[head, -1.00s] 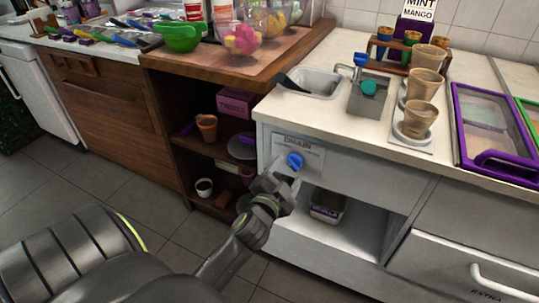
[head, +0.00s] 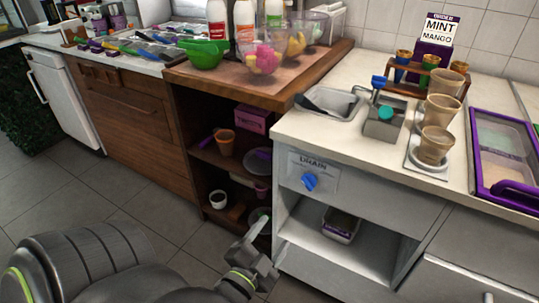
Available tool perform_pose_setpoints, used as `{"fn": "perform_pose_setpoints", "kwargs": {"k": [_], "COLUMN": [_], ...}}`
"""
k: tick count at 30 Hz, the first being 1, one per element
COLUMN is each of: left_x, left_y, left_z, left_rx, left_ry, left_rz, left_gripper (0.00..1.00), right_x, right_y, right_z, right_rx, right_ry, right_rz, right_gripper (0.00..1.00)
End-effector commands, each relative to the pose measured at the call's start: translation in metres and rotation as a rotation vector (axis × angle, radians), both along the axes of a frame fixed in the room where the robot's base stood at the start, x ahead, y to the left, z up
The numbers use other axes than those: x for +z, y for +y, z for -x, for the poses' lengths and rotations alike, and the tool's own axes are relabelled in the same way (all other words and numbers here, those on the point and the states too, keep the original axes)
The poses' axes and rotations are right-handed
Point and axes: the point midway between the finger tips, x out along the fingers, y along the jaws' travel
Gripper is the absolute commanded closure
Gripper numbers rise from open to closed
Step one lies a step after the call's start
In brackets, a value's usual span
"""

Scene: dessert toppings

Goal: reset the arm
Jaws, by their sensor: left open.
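My left gripper (head: 262,254) is low in the head view, in front of the left edge of the white cabinet (head: 345,276). Its jaws are open and no object shows between them. It is below and to the left of the blue drain knob (head: 310,182) and apart from it. The knob sits on a panel marked DRAIN. My left arm comes in from the bottom left. My right gripper is not in this view.
A small sink (head: 331,104) and stacked tan cups (head: 436,146) stand on the white counter. A purple-rimmed freezer lid (head: 515,188) is at the right. Open wooden shelves (head: 196,172) hold a terracotta cup (head: 225,145) and a white cup (head: 217,200). Open floor lies at the left.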

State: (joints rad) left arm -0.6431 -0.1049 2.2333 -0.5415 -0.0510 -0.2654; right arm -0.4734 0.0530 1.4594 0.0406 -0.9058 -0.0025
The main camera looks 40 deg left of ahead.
Motion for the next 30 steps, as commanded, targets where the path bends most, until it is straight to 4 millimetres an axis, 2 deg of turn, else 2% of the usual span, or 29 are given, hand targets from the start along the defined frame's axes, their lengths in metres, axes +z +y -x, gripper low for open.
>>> {"fn": "perform_pose_setpoints", "kwargs": {"k": [19, 22, 23, 26, 29, 30], "left_x": [0.000, -0.006, -0.012, -0.050, -0.115, -0.145], "left_y": [-0.001, 0.000, 0.000, 0.004, 0.008, 0.009], "left_z": [0.004, 0.004, 0.003, 0.003, 0.008, 0.014], "left_rx": [0.001, 0.002, 0.004, 0.023, 0.063, 0.086], "left_ry": [-0.001, 0.014, 0.027, 0.122, 0.286, 0.368], "left_rz": [0.000, 0.012, 0.023, 0.100, 0.230, 0.288], "left_gripper": [0.36, 0.36, 0.36, 0.36, 0.36, 0.36], "right_x": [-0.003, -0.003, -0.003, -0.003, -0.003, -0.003], "right_y": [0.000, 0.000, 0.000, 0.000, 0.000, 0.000], "right_z": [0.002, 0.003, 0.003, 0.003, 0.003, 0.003], "right_rx": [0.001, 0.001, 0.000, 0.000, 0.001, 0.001], "right_ry": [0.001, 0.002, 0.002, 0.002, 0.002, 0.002], "right_rz": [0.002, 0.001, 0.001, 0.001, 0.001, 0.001], "right_gripper": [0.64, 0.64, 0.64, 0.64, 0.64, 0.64]}}
